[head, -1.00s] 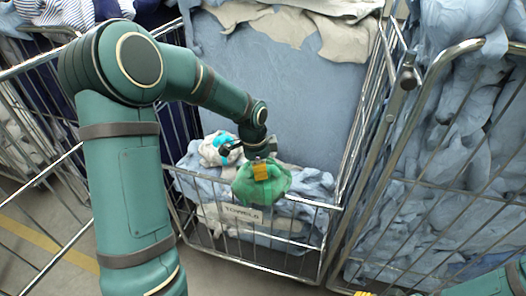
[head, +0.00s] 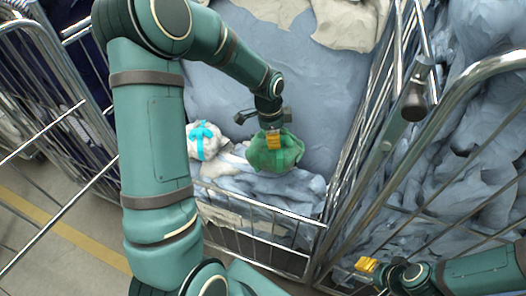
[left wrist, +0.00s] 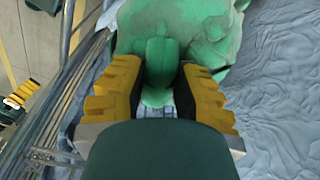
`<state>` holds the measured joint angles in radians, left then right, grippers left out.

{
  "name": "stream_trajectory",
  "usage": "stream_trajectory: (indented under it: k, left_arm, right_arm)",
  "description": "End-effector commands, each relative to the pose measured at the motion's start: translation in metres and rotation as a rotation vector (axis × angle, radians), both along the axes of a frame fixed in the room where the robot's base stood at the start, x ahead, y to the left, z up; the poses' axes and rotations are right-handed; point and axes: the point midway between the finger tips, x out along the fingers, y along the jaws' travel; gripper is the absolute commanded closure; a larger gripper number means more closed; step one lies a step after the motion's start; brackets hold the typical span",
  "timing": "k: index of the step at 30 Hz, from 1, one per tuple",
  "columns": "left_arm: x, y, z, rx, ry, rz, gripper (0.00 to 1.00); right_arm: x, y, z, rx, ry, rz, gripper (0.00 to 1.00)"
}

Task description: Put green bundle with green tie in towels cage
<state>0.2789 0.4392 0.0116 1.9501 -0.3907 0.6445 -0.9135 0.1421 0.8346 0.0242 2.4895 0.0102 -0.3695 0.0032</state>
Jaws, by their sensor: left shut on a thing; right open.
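The green bundle (head: 287,153) with its green tie is in my left gripper (head: 273,140). In the left wrist view, the yellow fingers (left wrist: 157,95) are closed on the neck of the bundle (left wrist: 195,35). It is over the inside of the wire cage (head: 262,228), above pale blue cloth; whether its underside touches the cloth I cannot tell. The cage carried a "TOWELS" label in the earlier head view; the label is not readable now. My right gripper (head: 366,265) is at the lower right, outside the cage, open and empty.
A white bundle with a turquoise tie (head: 203,140) lies in the same cage, left of the green one. Another wire cage full of blue cloth (head: 470,130) stands at right. A cage (head: 45,95) stands at left. Metal posts rise between the middle and right cages.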

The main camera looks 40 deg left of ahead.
Motion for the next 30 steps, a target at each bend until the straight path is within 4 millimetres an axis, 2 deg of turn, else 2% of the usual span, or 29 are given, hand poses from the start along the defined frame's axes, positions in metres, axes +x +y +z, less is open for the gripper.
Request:
stream_trajectory:
  k: [3,11,18,30]
  left_arm:
    - [0.000,0.000,-0.019,0.000,0.000,-0.001,1.00]
    - [0.001,0.000,-0.036,0.000,-0.002,0.000,1.00]
    - [0.001,0.000,-0.065,0.001,-0.001,-0.001,1.00]
    - [0.001,0.000,-0.071,0.000,-0.004,-0.001,1.00]
  right_arm:
    - [0.000,0.000,-0.002,0.000,0.000,0.000,0.53]
    - [0.000,0.000,-0.003,-0.001,0.000,0.000,0.53]
    - [0.000,0.000,-0.005,-0.001,0.000,0.000,0.53]
    - [0.000,0.000,-0.008,-0.001,0.000,0.000,0.53]
